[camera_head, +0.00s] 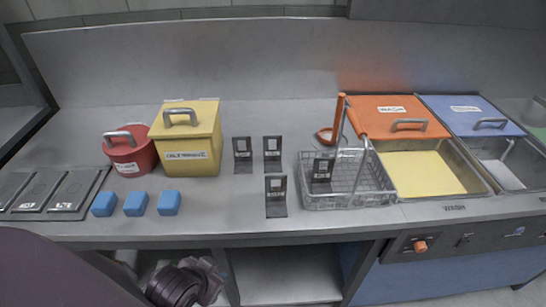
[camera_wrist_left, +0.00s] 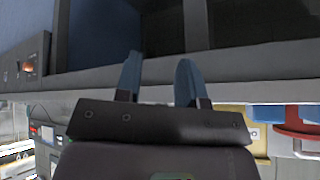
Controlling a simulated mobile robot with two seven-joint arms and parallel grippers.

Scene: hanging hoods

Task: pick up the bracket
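Dark brackets with pale labels stand on the steel counter in the head view. Two are side by side at the back, a left one (camera_head: 242,155) and a right one (camera_head: 272,153). A front bracket (camera_head: 276,195) stands nearer the counter edge. Another bracket (camera_head: 321,169) is inside the wire basket (camera_head: 345,199). My left gripper (camera_wrist_left: 158,72) shows two blue-grey fingers spread apart with nothing between them in the left wrist view. My left arm (camera_head: 60,270) is low at the bottom left of the head view, in front of the counter. My right gripper is not in view.
A yellow box (camera_head: 187,143), a red pot (camera_head: 130,155) and blue blocks (camera_head: 136,203) stand left of the brackets. Orange-lidded (camera_head: 395,115) and blue-lidded (camera_head: 470,114) basins are at right. Counter around the front bracket is clear.

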